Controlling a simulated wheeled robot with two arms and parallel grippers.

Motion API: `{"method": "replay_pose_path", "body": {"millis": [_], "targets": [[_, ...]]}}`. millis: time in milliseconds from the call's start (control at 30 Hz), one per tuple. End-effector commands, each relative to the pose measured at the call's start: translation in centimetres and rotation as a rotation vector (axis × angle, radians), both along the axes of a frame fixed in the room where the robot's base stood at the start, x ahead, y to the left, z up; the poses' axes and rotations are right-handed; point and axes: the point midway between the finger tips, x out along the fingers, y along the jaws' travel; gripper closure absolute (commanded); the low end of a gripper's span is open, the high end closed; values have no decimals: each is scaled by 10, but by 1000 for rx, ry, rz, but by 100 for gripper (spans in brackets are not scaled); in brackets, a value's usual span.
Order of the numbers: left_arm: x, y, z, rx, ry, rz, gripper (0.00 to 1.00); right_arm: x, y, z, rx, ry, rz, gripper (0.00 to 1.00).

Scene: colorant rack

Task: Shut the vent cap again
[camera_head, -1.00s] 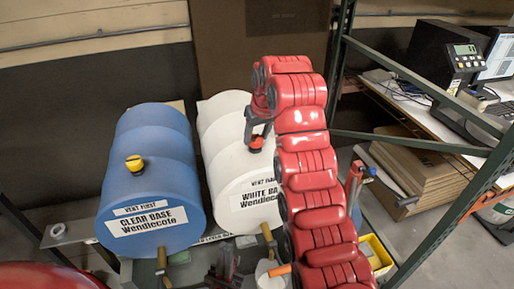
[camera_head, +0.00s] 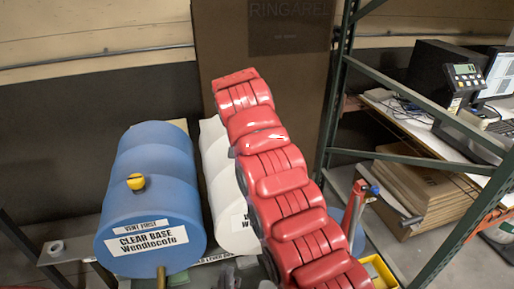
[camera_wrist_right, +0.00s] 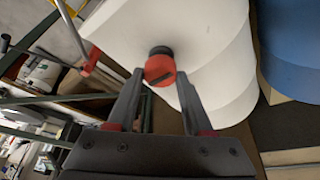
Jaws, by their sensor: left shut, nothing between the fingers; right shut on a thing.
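The white drum (camera_head: 214,158) lies on its side on the rack, partly hidden by my red right arm in the head view; it also shows in the right wrist view (camera_wrist_right: 122,28). Its vent cap (camera_wrist_right: 160,69) is red with a dark slot, on a black neck at the drum. My right gripper (camera_wrist_right: 161,76) is shut on the cap, a finger on each side. The cap and this gripper are hidden behind my arm in the head view.
A blue drum (camera_head: 150,205) with a yellow cap (camera_head: 136,182) lies left of the white one, a brass tap (camera_head: 161,278) below it. A green rack post (camera_head: 340,110) stands right of my arm. A yellow bin (camera_head: 381,272) is low at right.

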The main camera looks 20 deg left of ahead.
Motion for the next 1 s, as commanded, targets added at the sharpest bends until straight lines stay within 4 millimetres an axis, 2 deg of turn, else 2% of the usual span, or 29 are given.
{"method": "replay_pose_path", "body": {"millis": [33,233,767,800,933,1000], "targets": [[0,0,7,0,0,0,100,-1,0,2,-3,3,-18,100],[0,0,15,0,0,0,100,-1,0,0,-4,5,-75,100],[0,0,17,0,0,0,100,-1,1,-2,-1,4,-98,100],[0,0,17,0,0,0,100,-1,1,-2,-1,4,-98,46],[0,0,17,0,0,0,100,-1,1,-2,-1,3,-98,22],[0,0,17,0,0,0,100,0,1,-1,0,2,-98,19]]}}
